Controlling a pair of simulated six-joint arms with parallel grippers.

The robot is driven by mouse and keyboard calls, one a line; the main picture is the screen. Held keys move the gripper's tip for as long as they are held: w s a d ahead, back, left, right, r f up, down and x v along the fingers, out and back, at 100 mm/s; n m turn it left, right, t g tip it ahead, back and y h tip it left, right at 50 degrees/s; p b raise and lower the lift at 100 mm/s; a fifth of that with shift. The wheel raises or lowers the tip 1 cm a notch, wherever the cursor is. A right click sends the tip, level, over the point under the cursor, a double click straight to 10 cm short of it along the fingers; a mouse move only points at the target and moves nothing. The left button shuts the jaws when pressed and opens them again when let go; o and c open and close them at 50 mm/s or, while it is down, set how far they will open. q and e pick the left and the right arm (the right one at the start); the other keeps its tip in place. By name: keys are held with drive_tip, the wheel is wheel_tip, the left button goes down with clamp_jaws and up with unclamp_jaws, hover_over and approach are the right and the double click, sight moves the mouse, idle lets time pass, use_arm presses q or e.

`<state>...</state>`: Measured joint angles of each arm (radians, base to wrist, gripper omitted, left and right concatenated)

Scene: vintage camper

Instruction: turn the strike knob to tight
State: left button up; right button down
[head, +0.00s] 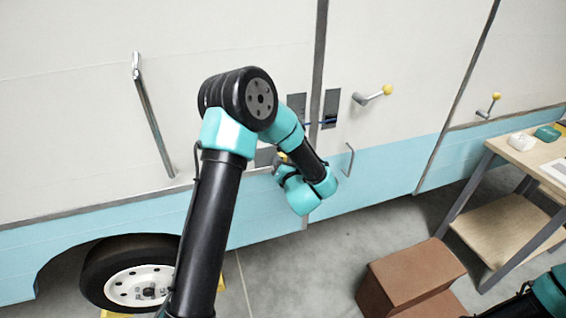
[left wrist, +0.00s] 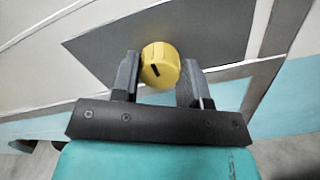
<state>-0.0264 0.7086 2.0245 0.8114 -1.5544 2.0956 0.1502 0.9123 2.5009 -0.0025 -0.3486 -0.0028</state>
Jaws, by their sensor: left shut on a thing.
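The strike knob (left wrist: 160,65) is a round yellow knob with a short dark slanted mark on its face. It sits on a dark grey plate (left wrist: 215,42) on the camper side. In the left wrist view, the two fingers of my left gripper (left wrist: 159,72) stand on either side of the knob, shut on it. In the head view, my left arm hides most of this spot, and only a bit of the yellow knob (head: 282,157) shows beside the wrist. The knob's scale or labels cannot be read. My right gripper does not show clearly.
The camper wall carries a long grab bar (head: 152,112), a lever with a yellow ball (head: 387,90) and a small metal handle (head: 348,160). Brown steps (head: 415,272) stand on the floor. A wooden workbench (head: 515,165) is at the right.

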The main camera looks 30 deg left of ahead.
use_arm(q)
drive_tip(key=o, duration=0.9)
drive_tip(key=v, duration=1.7)
drive_tip(key=shift+s+d, duration=0.2)
drive_tip(key=shift+f, duration=0.1)
